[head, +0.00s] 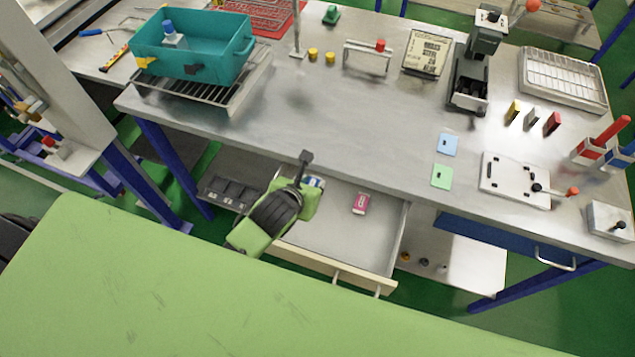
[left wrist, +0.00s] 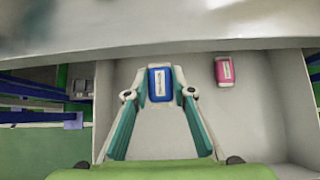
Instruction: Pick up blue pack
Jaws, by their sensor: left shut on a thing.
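The blue pack (left wrist: 160,84), with a white label, is between the two fingertips of my left gripper (left wrist: 159,92) in the left wrist view. The gripper is shut on it from both sides. In the head view my left gripper (head: 304,188) reaches into the open drawer, and only a small blue and white part of the pack (head: 315,182) shows past it. I cannot tell whether the pack is clear of the drawer floor. My right gripper is in neither view.
A pink pack (head: 360,203) lies in the drawer (head: 335,240), right of the blue one. Dark compartments (head: 232,192) are at the drawer's left. The metal tabletop (head: 350,130) overhangs the drawer's back. A teal bin (head: 190,55) stands on the table's left.

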